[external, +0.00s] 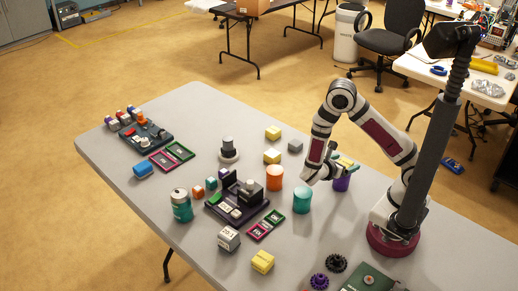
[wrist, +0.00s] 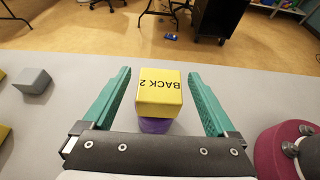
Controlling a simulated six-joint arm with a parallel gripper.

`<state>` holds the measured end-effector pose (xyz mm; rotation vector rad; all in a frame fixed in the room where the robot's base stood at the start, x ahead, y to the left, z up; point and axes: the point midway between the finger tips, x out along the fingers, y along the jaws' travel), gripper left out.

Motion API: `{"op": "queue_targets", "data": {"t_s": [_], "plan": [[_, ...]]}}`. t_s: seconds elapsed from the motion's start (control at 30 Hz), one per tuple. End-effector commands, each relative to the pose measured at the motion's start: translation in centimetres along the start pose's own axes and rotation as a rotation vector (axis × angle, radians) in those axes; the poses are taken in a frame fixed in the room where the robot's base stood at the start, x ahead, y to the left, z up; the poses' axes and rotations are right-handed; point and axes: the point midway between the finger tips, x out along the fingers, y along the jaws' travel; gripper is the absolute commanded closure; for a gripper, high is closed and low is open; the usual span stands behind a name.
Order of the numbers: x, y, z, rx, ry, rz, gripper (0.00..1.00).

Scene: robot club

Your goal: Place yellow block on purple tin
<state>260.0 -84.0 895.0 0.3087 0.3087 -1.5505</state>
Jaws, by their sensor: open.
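A yellow block (wrist: 160,90) marked "BACK 2" sits on top of the purple tin (wrist: 155,125) in the wrist view. The block hides most of the tin. My gripper (wrist: 158,78) is open, with one green finger on each side of the block and a visible gap on both sides. In the external view the purple tin (external: 341,184) stands on the table below my gripper (external: 343,164), which partly hides the block there.
Other yellow blocks (external: 263,262) lie on the grey table (external: 330,225). A teal tin (external: 302,200) and an orange tin (external: 275,178) stand left of the purple tin. A grey block (wrist: 33,81) lies to the left in the wrist view. The table's far edge is close behind the tin.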

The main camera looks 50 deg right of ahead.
Motion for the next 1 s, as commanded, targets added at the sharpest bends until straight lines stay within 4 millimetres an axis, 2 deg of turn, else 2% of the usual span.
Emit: {"op": "queue_targets", "data": {"t_s": [0.3, 0.43, 0.57, 0.67, 0.8, 0.9, 1.0], "plan": [[-8.3, 0.1, -0.1, 0.002, 0.002, 0.007, 0.08], [-10.8, 0.1, -0.1, 0.000, 0.001, 0.004, 0.08], [-11.6, -0.4, 0.5, 0.039, 0.026, -0.029, 0.08], [-11.0, -2.6, 3.1, 0.250, 0.151, -0.193, 0.08], [-10.9, -8.5, 6.7, 0.789, 0.416, -0.611, 0.08], [-12.5, -11.6, 7.5, 1.177, 0.580, -0.914, 0.08], [-14.4, -12.9, 7.7, 1.471, 0.699, -1.154, 0.08]]}}
